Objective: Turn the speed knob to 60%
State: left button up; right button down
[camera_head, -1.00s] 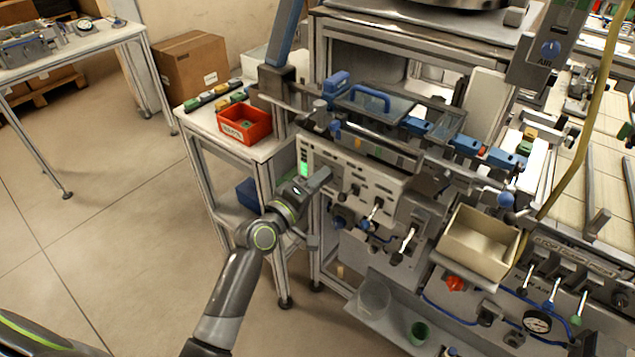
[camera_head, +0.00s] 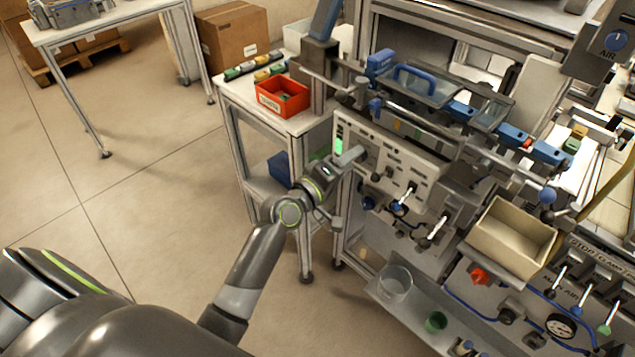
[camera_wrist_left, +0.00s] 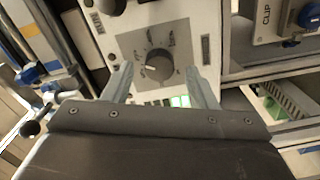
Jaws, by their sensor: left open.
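The speed knob (camera_wrist_left: 158,66) is a round dark grey dial with a pale pointer mark, on the light control panel (camera_wrist_left: 192,28) in the left wrist view. Its pointer aims to the picture's left, and printed scale marks surround it, too small to read surely. My left gripper (camera_wrist_left: 160,88) is open, with one finger on each side below the knob, apart from it in the picture. In the head view my left gripper (camera_head: 350,157) is at the left end of the panel (camera_head: 425,163) and hides the knob. My right gripper is not in view.
A green-lit display (camera_head: 339,146) is beside my left gripper. Levers (camera_head: 438,228) project below the panel. A beige bin (camera_head: 512,236) is to the right. A red bin (camera_head: 283,97) stands on the side table at the left. Open floor lies left of my arm.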

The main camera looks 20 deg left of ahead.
pick_arm(q)
jog(key=b+v, duration=0.2)
jog(key=v, duration=1.4)
jog(key=shift+s, duration=0.15)
jog(key=a+f+g+y, duration=0.2)
jog(key=a+f, duration=0.1)
jog(key=f, duration=0.8)
jog(key=a+f+g+y, duration=0.2)
jog(key=a+f, duration=0.1)
jog(key=f, duration=0.7)
jog(key=s+a+f+m+g+y, duration=0.1)
jog(key=s+f+m+g, duration=0.15)
jog(key=f, duration=0.55)
jog(key=s+a+f+m+g+y, duration=0.1)
jog(key=s+a+f, duration=0.1)
jog(key=s+f, duration=0.35)
jog(key=s+f+m+g, duration=0.3)
jog(key=s+f+g, duration=0.1)
jog(key=s+f, duration=0.7)
jog(key=s+d+f+m+g+y, duration=0.1)
jog(key=s+f+m+g, duration=0.2)
jog(key=s+f, duration=0.8)
jog(key=s+g, duration=0.1)
jog(key=s, duration=0.4)
jog(key=shift+s+d, duration=0.25)
jog(key=shift+d, duration=0.1)
